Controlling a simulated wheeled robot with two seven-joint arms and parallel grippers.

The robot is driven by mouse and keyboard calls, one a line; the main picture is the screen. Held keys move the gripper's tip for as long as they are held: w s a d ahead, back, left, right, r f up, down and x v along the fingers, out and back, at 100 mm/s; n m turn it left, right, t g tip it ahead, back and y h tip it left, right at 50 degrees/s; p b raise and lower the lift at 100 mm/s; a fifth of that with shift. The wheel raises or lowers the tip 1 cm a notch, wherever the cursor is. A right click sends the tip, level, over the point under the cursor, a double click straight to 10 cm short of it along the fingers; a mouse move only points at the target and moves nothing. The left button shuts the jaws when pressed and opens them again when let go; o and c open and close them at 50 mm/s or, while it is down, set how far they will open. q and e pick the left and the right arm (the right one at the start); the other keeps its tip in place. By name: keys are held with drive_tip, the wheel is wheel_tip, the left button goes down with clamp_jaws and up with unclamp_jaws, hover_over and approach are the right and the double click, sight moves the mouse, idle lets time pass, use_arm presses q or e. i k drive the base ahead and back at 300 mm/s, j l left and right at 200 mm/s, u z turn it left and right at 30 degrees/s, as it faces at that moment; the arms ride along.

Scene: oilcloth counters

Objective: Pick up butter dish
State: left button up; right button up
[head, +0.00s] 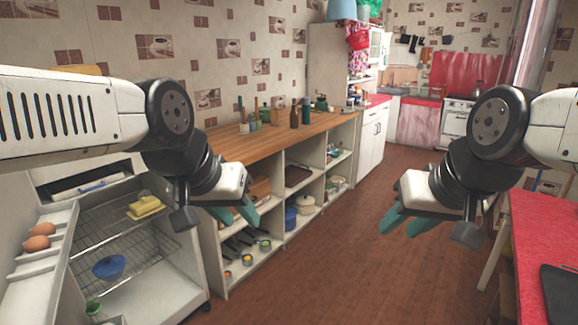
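A yellow butter dish (146,207) sits on the upper wire shelf (112,222) of an open fridge at the lower left. My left gripper (240,220) hangs to the right of the fridge, clear of the butter dish, with its teal fingers apart and nothing between them. My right gripper (402,228) is over the floor at the centre right, far from the butter dish, also open and empty.
A blue bowl (108,267) is lower in the fridge, and brown eggs (37,243) sit in the door rack (40,272) at left. A wooden counter (262,141) with open shelves stands beside the fridge. A red table (548,222) is at right. The brown floor (330,270) between is clear.

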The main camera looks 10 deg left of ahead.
sight(147, 206)
drive_tip(key=i+l+u, duration=0.2)
drive_tip(key=i, duration=0.3)
drive_tip(key=i+u, duration=0.25)
drive_tip(key=i, duration=0.25)
drive_tip(key=i+u, duration=0.25)
drive_tip(key=u, duration=0.2)
drive_tip(key=i+l+u, duration=0.2)
drive_tip(key=u, duration=0.25)
drive_tip(key=i+l+u, duration=0.2)
drive_tip(key=u, duration=0.25)
drive_tip(key=i+l+u, duration=0.15)
drive_tip(key=u, duration=0.3)
drive_tip(key=i+l+u, duration=0.15)
drive_tip(key=l+u, duration=0.2)
drive_tip(key=i+l+u, duration=0.15)
drive_tip(key=u, duration=0.2)
drive_tip(key=l+u, duration=0.35)
drive_tip(key=i+l+u, duration=0.1)
drive_tip(key=l+u, duration=0.25)
drive_tip(key=l, duration=0.1)
